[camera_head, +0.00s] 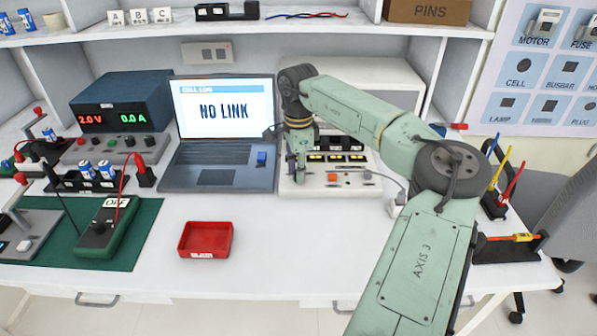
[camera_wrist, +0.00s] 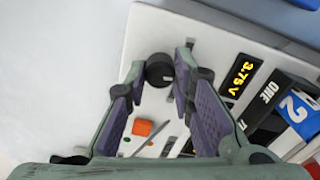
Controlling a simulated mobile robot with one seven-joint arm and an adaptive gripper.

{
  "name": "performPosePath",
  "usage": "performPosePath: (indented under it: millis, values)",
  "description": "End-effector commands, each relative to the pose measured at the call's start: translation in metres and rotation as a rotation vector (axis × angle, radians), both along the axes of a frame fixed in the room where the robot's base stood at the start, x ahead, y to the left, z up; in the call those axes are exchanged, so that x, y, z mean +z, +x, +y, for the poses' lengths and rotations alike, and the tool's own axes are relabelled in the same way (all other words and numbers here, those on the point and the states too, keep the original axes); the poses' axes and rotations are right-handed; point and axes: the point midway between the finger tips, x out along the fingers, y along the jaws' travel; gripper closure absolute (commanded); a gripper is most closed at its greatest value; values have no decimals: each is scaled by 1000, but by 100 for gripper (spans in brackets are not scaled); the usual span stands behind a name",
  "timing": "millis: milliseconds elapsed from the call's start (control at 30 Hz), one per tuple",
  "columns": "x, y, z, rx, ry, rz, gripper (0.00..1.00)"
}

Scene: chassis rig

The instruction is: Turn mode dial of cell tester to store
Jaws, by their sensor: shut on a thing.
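The cell tester (camera_head: 320,190) is a white box to the right of the laptop, with yellow readouts, an orange button and battery slots. My gripper (camera_head: 297,172) reaches down over its left side in the head view. In the wrist view, my gripper (camera_wrist: 161,66) is shut on the black round mode dial (camera_wrist: 158,75), with a fingertip on each side of it. A small pale mark shows on the dial. The dial's position labels cannot be read.
The laptop (camera_head: 222,178) beside the tester reads NO LINK. A red tray (camera_head: 206,239) lies in front on the white bench. A green meter (camera_head: 105,228) and a power supply (camera_head: 121,103) stand at the left.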

Motion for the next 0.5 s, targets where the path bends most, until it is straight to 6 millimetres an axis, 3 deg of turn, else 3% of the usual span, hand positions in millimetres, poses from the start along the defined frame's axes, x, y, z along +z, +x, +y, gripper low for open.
performPosePath:
  millis: [500]
  values:
    - [0,1,-1,-493,0,-5,100]
